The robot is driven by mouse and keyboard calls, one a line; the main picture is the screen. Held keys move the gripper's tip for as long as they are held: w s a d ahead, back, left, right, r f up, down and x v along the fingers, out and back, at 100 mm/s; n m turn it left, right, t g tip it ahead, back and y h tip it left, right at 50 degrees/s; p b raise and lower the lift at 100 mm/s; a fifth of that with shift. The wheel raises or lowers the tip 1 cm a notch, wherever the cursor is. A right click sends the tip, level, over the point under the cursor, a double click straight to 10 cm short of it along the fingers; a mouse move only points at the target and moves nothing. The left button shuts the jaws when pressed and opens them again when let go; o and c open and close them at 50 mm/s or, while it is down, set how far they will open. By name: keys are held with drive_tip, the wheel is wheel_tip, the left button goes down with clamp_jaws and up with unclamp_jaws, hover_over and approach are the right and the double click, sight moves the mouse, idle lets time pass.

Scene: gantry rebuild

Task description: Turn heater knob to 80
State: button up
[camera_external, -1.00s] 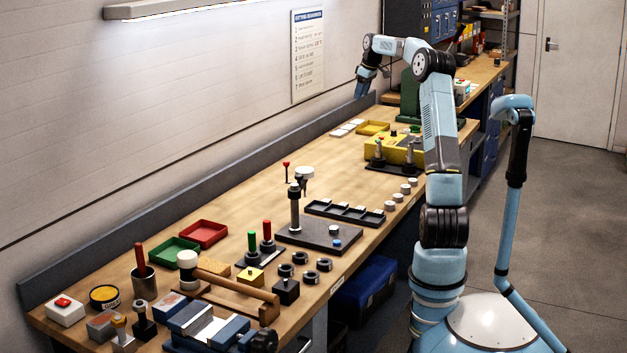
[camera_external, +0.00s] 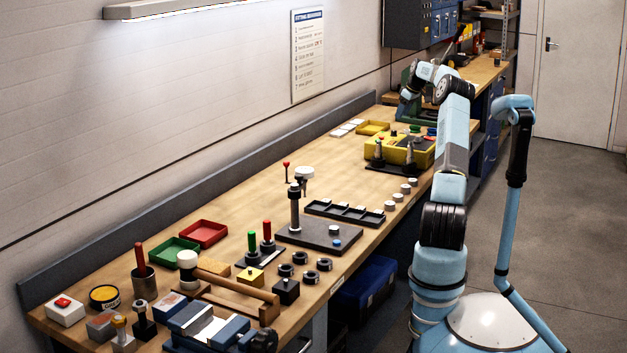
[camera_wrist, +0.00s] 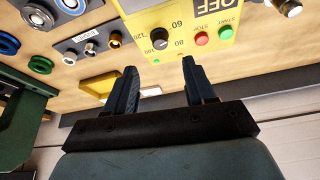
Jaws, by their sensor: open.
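A yellow control panel (camera_wrist: 185,22) shows at the top of the wrist view. It carries a black round knob (camera_wrist: 159,37) with the numbers 60, 80, 100 and 120 around it. The knob's pointer setting is too small to read surely. My gripper (camera_wrist: 160,75) is open and empty. Its two dark fingers point toward the panel, with the knob above the gap between them in the picture, apart from both. In the external view my gripper (camera_external: 404,108) is low over the far part of the bench, and its fingertips are hard to make out.
Beside the knob are a red STOP button (camera_wrist: 202,39) and a green START button (camera_wrist: 226,32). A dark plate (camera_wrist: 88,44) with several metal knobs lies left of the panel. A yellow tray (camera_wrist: 99,86) and green machine part (camera_wrist: 22,130) are nearby. The near workbench (camera_external: 150,230) is crowded.

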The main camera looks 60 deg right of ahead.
sight(394, 131)
drive_tip(key=x, duration=0.9)
drive_tip(key=shift+c, duration=0.2)
drive_tip(key=c, duration=1)
drive_tip(key=shift+o, duration=0.2)
drive_tip(key=shift+m, duration=0.4)
drive_tip(key=shift+a+m+g+h, duration=0.15)
drive_tip(key=shift+m+g+h, duration=0.25)
drive_tip(key=shift+m, duration=0.6)
drive_tip(key=m+h, duration=0.1)
drive_tip(key=m, duration=0.3)
drive_tip(key=shift+w+a+m+g+h, duration=0.1)
drive_tip(key=shift+w+m+g+h, duration=0.05)
drive_tip(key=shift+m+g+h, duration=0.2)
drive_tip(key=m+g, duration=0.1)
drive_tip(key=m, duration=0.2)
drive_tip(key=m+g+h, duration=0.1)
drive_tip(key=m, duration=0.2)
drive_tip(key=shift+w, duration=0.1)
